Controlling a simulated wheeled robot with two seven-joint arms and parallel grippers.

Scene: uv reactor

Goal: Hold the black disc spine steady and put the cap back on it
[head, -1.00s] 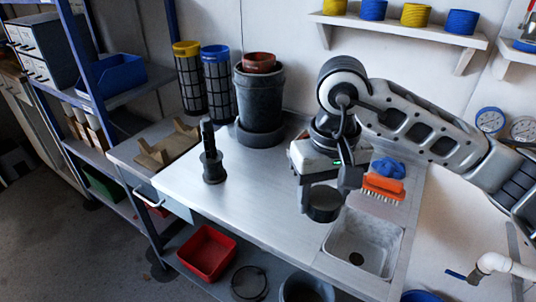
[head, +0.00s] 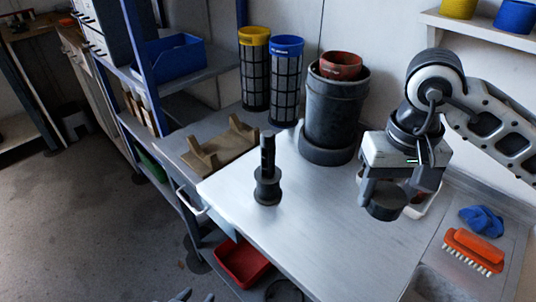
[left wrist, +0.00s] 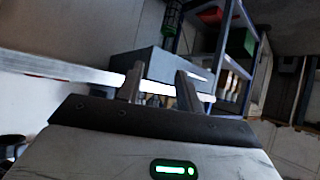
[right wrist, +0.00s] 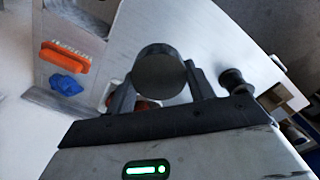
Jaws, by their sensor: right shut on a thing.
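The black disc spine (head: 267,184) stands upright on the steel bench, with a thin stem above a wide round base. It also shows in the right wrist view (right wrist: 234,82). My right gripper (head: 388,196) is shut on the black round cap (head: 386,206) and holds it above the bench, to the right of the spine and apart from it. In the right wrist view the cap (right wrist: 160,70) sits between the fingertips. My left gripper (left wrist: 158,85) is open and empty in the left wrist view, away from the spine. Only its tips show at the head view's bottom edge (head: 180,295).
A dark canister with a red pot (head: 332,110) stands behind the spine. Two mesh cylinders (head: 270,80) and a brown cradle (head: 221,145) are at the back left. An orange brush (head: 473,250) and blue cloth (head: 481,221) lie right. Bench around the spine is clear.

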